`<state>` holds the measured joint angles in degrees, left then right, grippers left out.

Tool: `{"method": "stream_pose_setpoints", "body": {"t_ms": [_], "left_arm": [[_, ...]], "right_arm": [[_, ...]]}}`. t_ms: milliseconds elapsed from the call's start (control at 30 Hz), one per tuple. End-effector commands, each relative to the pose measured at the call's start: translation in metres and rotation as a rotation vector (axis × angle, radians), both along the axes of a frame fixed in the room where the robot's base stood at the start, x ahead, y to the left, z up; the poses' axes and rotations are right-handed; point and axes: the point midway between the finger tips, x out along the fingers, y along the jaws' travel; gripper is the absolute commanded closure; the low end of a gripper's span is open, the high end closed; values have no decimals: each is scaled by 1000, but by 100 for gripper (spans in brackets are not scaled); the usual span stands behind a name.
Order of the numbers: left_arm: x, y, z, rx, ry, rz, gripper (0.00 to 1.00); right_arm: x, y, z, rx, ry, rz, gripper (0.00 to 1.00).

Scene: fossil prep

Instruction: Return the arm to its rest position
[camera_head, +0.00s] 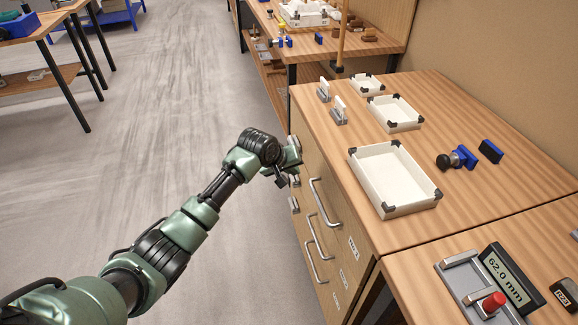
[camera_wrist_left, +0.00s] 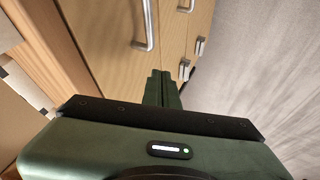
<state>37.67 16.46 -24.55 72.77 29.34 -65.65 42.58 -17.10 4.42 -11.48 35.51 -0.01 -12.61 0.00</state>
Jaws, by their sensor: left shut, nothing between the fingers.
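My left arm reaches in from the lower left of the head view. Its gripper (camera_head: 289,176) is beside the front face of the wooden drawer cabinet (camera_head: 470,130), below the top's edge and near the drawer handles. In the left wrist view the two green fingers of the left gripper (camera_wrist_left: 162,76) are together with nothing between them. The cabinet's drawer fronts and a metal handle (camera_wrist_left: 147,25) show ahead of the fingers. Whether the gripper touches the cabinet I cannot tell. My right gripper is not in view.
Open white trays (camera_head: 412,211) with dark corners stand on the cabinet top, with a blue-and-black tool (camera_head: 457,158) beside them. A gauge reading 62.0 mm (camera_head: 508,278) is at the lower right. Drawer handles (camera_head: 325,203) stick out. Grey floor (camera_head: 150,130) to the left is clear.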

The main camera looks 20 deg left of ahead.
Motion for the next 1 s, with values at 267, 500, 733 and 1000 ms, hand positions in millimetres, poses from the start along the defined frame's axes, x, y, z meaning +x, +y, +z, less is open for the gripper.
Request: {"method": "stream_pose_setpoints", "body": {"t_ms": [267, 500, 733, 1000], "left_arm": [[-13, 6, 17, 0, 1, 2, 100], [-22, 10, -16, 17, 23, -2, 100], [-84, 32, -159, 114, 99, -44, 100], [-219, 55, -316, 257, 204, -165, 100]], "right_arm": [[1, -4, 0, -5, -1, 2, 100], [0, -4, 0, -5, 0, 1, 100], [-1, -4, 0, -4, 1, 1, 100], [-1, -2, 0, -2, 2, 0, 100]]}}
